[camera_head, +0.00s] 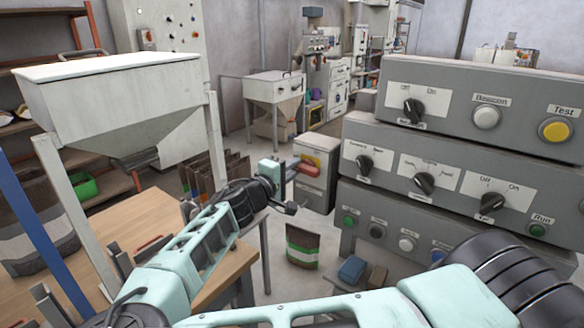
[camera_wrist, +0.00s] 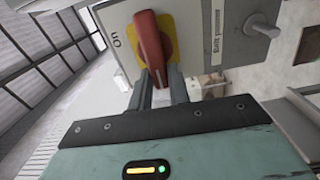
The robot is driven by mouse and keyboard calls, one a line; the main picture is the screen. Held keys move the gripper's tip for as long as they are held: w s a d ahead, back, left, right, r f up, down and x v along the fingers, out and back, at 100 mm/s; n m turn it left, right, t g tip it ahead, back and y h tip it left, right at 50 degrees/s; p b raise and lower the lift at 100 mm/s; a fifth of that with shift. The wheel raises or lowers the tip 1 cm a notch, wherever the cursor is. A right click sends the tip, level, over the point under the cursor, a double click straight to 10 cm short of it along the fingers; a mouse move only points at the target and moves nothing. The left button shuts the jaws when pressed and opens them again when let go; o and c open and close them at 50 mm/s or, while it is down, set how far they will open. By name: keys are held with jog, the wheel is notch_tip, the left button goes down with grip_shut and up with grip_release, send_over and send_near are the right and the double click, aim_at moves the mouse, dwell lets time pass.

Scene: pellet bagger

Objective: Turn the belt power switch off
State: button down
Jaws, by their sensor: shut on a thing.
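The belt power switch is a red handle (camera_wrist: 148,38) on a yellow plate (camera_wrist: 172,28), set in the pale face of a box. The handle runs roughly up and down in that view. My gripper (camera_wrist: 160,85) is shut on the handle's near end, and its jaws hide part of it. In the head view, the red handle (camera_head: 309,170) shows at a small grey cabinet (camera_head: 316,188), with my gripper (camera_head: 291,170) at its left side.
A grey control panel (camera_head: 455,95) with several knobs and buttons fills the right. A white hopper (camera_head: 120,90) stands at the left by a wooden table (camera_head: 130,215). A green-striped bag (camera_head: 303,245) stands on the floor below my gripper. A round knob (camera_wrist: 263,26) sticks out near the switch.

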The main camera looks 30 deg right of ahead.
jog(key=shift+s+d+f, duration=0.1)
jog(key=shift+s+f, duration=0.05)
jog(key=shift+f, duration=0.05)
dwell(0.4)
jog(key=c, duration=1.3)
grip_release()
jog(key=shift+r, duration=0.1)
jog(key=shift+a, duration=0.55)
jog(key=shift+b+v, duration=2.4)
jog(key=shift+v, duration=5.85)
